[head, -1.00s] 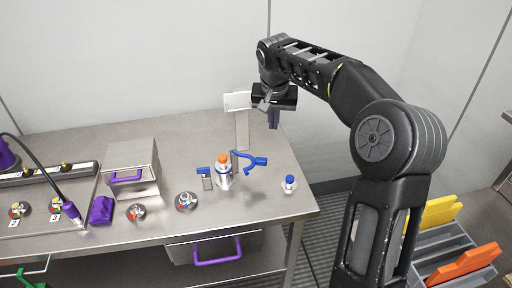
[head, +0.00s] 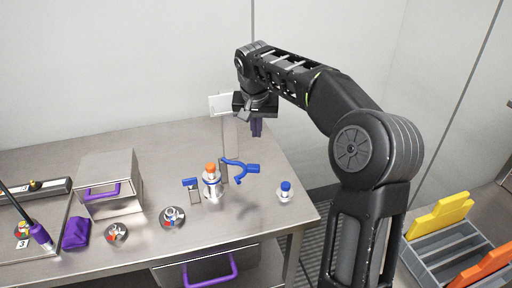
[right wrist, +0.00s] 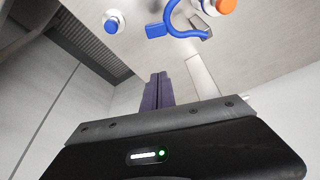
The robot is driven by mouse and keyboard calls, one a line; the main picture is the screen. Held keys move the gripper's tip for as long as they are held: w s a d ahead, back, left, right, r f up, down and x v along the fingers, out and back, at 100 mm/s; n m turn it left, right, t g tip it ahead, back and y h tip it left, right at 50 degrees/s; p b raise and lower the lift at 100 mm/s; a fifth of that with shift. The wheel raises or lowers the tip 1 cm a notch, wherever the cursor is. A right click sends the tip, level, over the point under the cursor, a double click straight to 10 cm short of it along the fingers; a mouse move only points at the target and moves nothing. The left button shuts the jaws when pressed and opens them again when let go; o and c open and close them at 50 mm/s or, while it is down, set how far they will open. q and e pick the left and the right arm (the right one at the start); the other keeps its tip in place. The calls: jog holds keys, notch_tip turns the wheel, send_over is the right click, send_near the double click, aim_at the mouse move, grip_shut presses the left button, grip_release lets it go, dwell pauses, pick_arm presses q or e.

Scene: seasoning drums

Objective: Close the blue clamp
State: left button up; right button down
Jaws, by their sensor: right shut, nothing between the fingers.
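The blue clamp (head: 238,170) is a curved blue hook with a stubby handle pointing right, beside an orange-capped bottle (head: 212,187) on the metal table. The clamp looks swung open, with its hook away from the bottle. It also shows at the top of the right wrist view (right wrist: 176,22). My right gripper (head: 257,130) is above and behind the clamp, pointing down, with its purple fingers together and empty. It is apart from the clamp. In the right wrist view its fingers (right wrist: 157,90) point toward the clamp's handle. My left gripper is out of view.
A small blue-capped bottle (head: 285,191) stands near the table's right edge. A blue-topped post (head: 192,190) is left of the orange-capped bottle. A white panel stand (head: 221,104) rises at the back. A metal box with a purple handle (head: 109,184) is at left.

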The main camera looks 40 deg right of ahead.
aim_at(244, 170)
notch_tip(244, 170, down, 9)
jog(key=p, duration=0.2)
jog(key=shift+s+a+p, duration=0.25)
jog(key=shift+s+p, duration=0.05)
jog(key=shift+p, duration=0.05)
jog(key=shift+f, duration=0.1)
dwell(0.4)
